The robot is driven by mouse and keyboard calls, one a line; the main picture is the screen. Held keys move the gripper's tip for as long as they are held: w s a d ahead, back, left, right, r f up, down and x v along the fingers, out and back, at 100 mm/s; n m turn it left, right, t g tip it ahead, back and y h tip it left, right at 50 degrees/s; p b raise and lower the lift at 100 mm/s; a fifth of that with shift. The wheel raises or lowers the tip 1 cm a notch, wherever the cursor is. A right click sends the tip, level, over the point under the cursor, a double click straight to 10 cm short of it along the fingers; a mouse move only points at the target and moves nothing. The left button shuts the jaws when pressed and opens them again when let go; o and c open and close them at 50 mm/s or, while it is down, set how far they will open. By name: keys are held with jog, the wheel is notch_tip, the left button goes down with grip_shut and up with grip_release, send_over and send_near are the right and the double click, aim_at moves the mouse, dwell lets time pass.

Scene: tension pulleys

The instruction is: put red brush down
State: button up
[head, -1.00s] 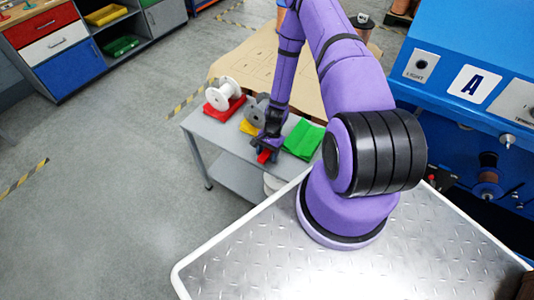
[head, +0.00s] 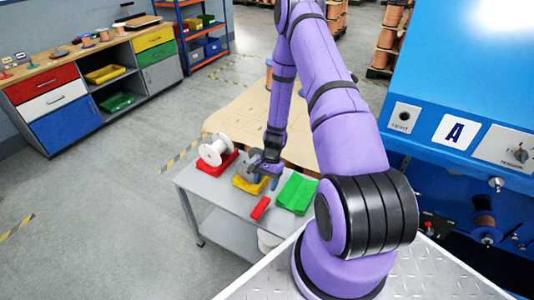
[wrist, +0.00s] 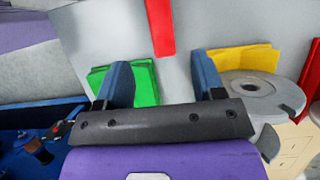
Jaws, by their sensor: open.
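The red brush (head: 260,208) lies flat on the grey table (head: 230,204), near its front edge, between the yellow and green pieces. It also shows in the wrist view (wrist: 160,27) at top centre, beyond my fingertips and partly cut off by the frame. My gripper (head: 264,179) is above the table behind the brush, apart from it. In the wrist view my gripper (wrist: 163,75) has its two blue fingers spread wide with nothing between them.
A green mat (head: 297,194) lies right of the brush. A yellow mat (head: 245,184) and grey spool (wrist: 262,92) are close by my gripper. A white spool (head: 213,150) stands on a red mat (head: 217,167) at left. A blue machine (head: 470,80) stands at right.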

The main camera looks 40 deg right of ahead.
jog(key=w+a+r+n+t+h, duration=0.1)
jog(key=w+a+r+n, duration=0.15)
jog(key=r, duration=1.05)
jog(key=w+a+r+n+t+h, duration=0.1)
jog(key=w+a+r+n, duration=0.15)
jog(key=r, duration=1.15)
jog(key=s+a+r+n+t+h, duration=0.1)
jog(key=s+a+r+n, duration=0.15)
jog(key=r, duration=0.55)
jog(key=s+a+r+n+t, duration=0.1)
jog(key=s+a+r+n, duration=0.2)
jog(key=r, duration=0.5)
jog(key=s+a+r+n+t, duration=0.1)
jog(key=s+a+r, duration=0.1)
jog(key=s+r, duration=0.4)
jog(key=s+a+r+n+t+h, duration=0.1)
jog(key=s+r, duration=0.5)
jog(key=s, duration=0.7)
jog(key=shift+s+a+r+n+t, duration=0.2)
jog(key=shift+s+a+n+t, duration=0.25)
jog(key=shift+a+n, duration=0.35)
jog(key=shift+o, duration=0.5)
jog(key=shift+w, duration=0.2)
